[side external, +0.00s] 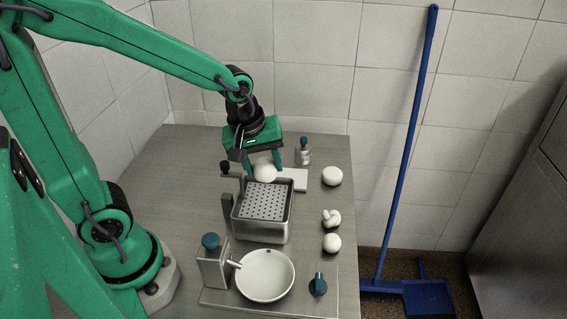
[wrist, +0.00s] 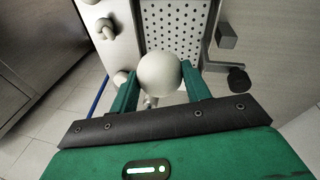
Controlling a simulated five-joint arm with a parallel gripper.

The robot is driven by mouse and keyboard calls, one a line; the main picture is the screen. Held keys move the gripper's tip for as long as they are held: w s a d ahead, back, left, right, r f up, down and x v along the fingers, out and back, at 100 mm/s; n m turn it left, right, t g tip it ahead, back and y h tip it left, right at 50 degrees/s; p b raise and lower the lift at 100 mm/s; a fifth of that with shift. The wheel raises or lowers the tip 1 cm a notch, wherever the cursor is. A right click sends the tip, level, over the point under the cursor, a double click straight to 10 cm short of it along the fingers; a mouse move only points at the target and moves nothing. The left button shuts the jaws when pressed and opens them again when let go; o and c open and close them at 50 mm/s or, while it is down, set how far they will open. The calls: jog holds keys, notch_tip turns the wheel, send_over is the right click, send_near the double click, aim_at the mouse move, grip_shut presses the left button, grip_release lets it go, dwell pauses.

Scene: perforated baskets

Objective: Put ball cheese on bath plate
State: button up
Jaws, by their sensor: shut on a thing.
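A white ball cheese (side external: 265,173) is held between the green fingers of my gripper (side external: 264,162). In the wrist view the ball (wrist: 158,72) sits between the two fingertips (wrist: 160,80). The perforated bath plate (side external: 265,201) lies in the top of a rectangular metal bath (side external: 263,232). The ball is at the far end of the bath in the side view; its exact height above the plate is hard to tell. In the wrist view the plate (wrist: 176,27) lies beyond the ball, which hides part of it.
A rounded white cheese (side external: 332,176), a knotted one (side external: 331,218) and a smaller ball (side external: 332,243) line the right of the table. A white bowl (side external: 265,277) and a dispenser (side external: 213,268) stand in front.

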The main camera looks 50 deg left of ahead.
jog(key=shift+s+x, duration=0.2)
jog(key=shift+x, duration=0.7)
jog(key=shift+s+x, duration=0.25)
jog(key=shift+x, duration=0.7)
jog(key=shift+s+x, duration=0.2)
jog(key=shift+x, duration=0.7)
jog(key=shift+x, duration=0.75)
jog(key=o, duration=1.1)
jog(key=shift+s, duration=0.2)
jog(key=shift+s+a+f, duration=0.1)
